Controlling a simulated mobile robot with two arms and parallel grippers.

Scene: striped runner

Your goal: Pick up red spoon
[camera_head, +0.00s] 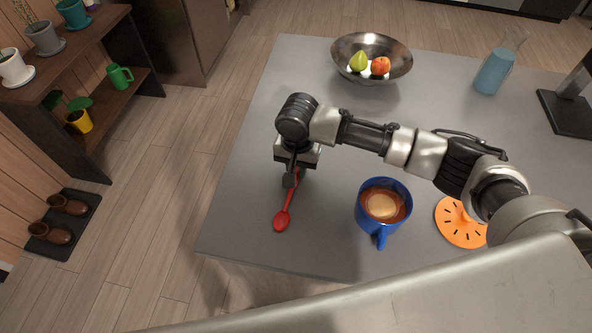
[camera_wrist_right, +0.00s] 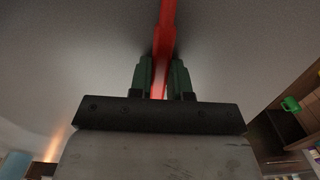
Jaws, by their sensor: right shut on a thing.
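The red spoon (camera_head: 283,212) is on or just above the grey table top, left of the blue mug. Its bowl end points toward the table's front edge. My right gripper (camera_head: 291,180) is at the spoon's handle, shut on it. In the right wrist view the red handle (camera_wrist_right: 166,40) runs up between the two green-grey fingers of the right gripper (camera_wrist_right: 160,75). Whether the spoon touches the table is hard to tell. My left gripper is not in view.
A blue mug (camera_head: 371,220) with a brown drink stands right of the spoon. An orange disc-shaped item (camera_head: 455,232) lies further right. A metal bowl (camera_head: 343,52) with fruit and a blue flask (camera_head: 493,75) stand at the back. The grey table (camera_head: 245,200) is clear left of the spoon.

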